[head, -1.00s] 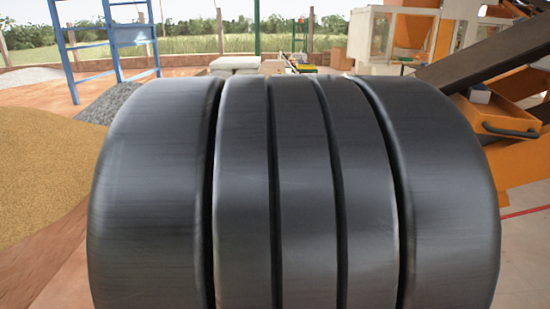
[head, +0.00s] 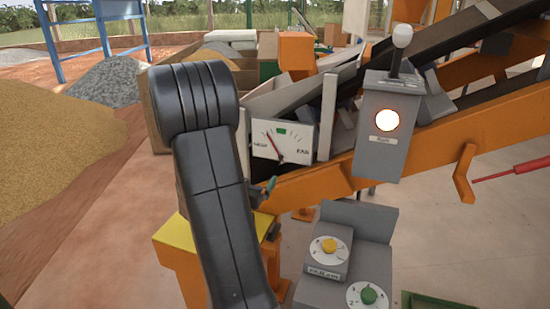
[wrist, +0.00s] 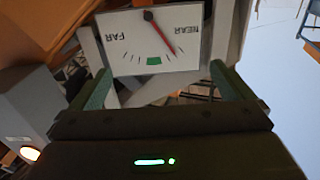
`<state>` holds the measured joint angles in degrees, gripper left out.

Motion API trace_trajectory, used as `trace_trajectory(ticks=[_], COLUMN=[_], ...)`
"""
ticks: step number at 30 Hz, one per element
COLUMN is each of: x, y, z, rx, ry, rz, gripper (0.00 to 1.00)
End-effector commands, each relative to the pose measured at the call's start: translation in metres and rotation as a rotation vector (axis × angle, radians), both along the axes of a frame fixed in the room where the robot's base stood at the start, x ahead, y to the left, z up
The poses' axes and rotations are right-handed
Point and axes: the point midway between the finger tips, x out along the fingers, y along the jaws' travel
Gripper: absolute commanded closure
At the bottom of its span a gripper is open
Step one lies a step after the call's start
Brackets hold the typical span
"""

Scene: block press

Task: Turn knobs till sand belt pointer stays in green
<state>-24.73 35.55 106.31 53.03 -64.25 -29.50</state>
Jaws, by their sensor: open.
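The gauge (head: 292,152) is a white plate marked NEAR and FAR, at the middle of the head view. Its red pointer (head: 272,147) leans to the NEAR side, left of the green mark (head: 281,131). The gauge (wrist: 125,50) shows upside down in the wrist view, its pointer (wrist: 162,37) again off the green towards NEAR. A yellow knob (head: 329,246) and a green knob (head: 369,295) sit on white dials on a grey stepped box. My gripper (wrist: 162,88) is open and empty, below the gauge in the wrist picture and apart from both knobs. My arm mostly hides it in the head view.
A grey box with a glowing lamp (head: 386,120) and a white-topped lever (head: 402,36) stands right of the gauge. An orange beam (head: 440,140) and dark conveyor (head: 450,50) run up to the right. Sand (head: 60,135) lies left.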

Motion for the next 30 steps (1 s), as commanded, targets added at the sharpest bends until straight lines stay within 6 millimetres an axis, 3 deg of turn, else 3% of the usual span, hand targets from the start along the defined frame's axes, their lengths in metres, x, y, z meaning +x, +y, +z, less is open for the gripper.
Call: trace_trajectory(ticks=[16,21,30], x=[0.081,0.091,0.092], y=[-0.033,-0.037,-0.037], z=[0.001,0.000,0.000], rx=[-0.004,-0.005,-0.004], ry=[-0.006,-0.007,-0.006], rz=[-0.008,-0.007,-0.006], gripper=[0.00,0.00,0.00])
